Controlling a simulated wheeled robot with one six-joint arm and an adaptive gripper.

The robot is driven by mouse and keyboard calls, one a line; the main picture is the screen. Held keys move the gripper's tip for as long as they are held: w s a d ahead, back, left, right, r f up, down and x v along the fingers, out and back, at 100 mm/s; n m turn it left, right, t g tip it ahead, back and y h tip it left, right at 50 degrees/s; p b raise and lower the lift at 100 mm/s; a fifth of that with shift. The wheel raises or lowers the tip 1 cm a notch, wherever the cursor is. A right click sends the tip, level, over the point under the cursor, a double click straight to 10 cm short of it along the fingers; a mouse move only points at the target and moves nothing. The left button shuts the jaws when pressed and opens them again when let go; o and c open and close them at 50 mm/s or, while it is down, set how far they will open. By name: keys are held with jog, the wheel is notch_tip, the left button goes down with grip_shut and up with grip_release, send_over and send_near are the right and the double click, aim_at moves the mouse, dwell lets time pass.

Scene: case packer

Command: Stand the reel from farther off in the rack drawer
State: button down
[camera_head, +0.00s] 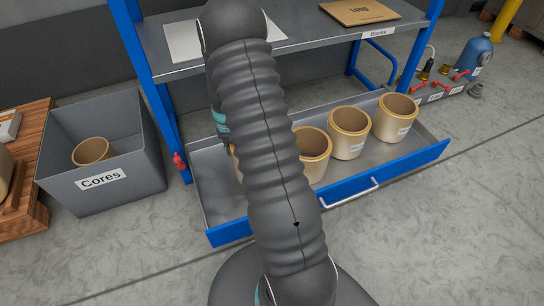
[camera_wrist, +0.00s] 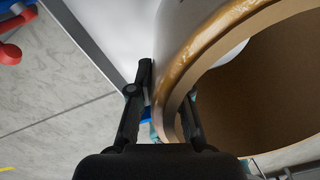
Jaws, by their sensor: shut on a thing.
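In the wrist view my gripper (camera_wrist: 163,115) is shut on the wall of a reel (camera_wrist: 185,70), one finger outside and one inside its open tan core. The reel fills the right side of that view. In the head view my arm hides the gripper and most of what it holds. The rack drawer (camera_head: 330,198) is pulled out, with a blue front and a grey floor. Tan reels stand in it: a right one (camera_head: 397,118), a middle one (camera_head: 348,132) and one beside my arm (camera_head: 314,155). A sliver of tan shows left of my arm; I cannot tell whether it is the held reel.
A grey bin marked Cores (camera_head: 105,195) stands left of the rack, with a tan core (camera_head: 93,152) inside. A shelf (camera_head: 300,38) lies above the drawer. A blue bottle (camera_head: 474,57) and red valves stand at the right. The floor before the drawer's right half is clear.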

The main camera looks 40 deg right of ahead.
jog(key=shift+f+b, duration=0.3)
jog(key=shift+f, duration=4.8)
jog(key=c, duration=1.1)
grip_release()
